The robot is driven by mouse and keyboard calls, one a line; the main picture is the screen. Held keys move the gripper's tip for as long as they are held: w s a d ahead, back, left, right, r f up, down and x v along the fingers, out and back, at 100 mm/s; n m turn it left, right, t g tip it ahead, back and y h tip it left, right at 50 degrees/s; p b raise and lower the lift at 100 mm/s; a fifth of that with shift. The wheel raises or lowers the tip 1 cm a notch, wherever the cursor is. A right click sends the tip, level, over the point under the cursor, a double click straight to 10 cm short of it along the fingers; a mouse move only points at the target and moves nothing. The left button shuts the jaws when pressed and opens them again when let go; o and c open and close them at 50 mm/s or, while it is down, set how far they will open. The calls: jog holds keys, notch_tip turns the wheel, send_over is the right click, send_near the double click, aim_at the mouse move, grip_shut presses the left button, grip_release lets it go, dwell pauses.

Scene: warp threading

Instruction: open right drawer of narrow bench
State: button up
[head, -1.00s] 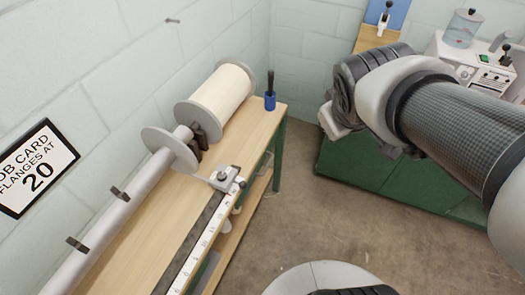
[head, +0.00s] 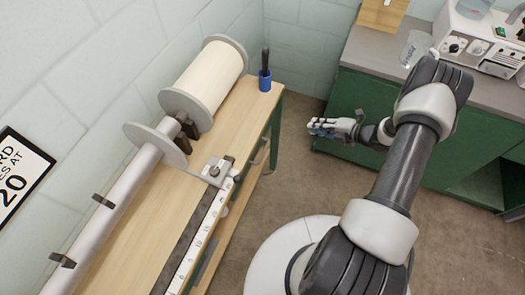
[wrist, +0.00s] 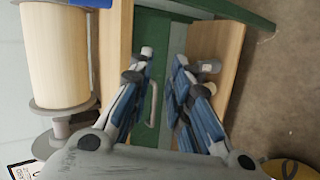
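The narrow bench has a wooden top (head: 232,122) and green legs, and runs along the left wall in the head view. In the wrist view its top edge (wrist: 114,60) is left of a green front (wrist: 152,40). A pale bar handle (wrist: 153,103) on that front shows between my fingers. The drawer's edges are mostly hidden, and it looks shut. My gripper (head: 314,127) is right of the bench's far end in the head view. In the wrist view my gripper (wrist: 163,62) is open and empty, its fingers on either side of the handle; contact is not visible.
A spool (head: 210,80), a blue cup (head: 265,80) and a ruler rail (head: 205,235) are on the bench. A wooden lower shelf (wrist: 218,45) holds small round items. A green cabinet (head: 355,100) stands behind my gripper. The floor between is clear.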

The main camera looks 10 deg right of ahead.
jog(key=s+a+f+n+y, duration=0.3)
jog(key=s+a+f+y, duration=0.3)
jog(key=s, duration=0.5)
jog(key=b, duration=0.3)
send_near(263, 154)
jog(key=shift+h, duration=0.3)
jog(key=x, duration=1)
jog(key=shift+a+f, duration=0.1)
jog(key=shift+a, duration=0.05)
jog(key=shift+c, duration=0.5)
grip_shut()
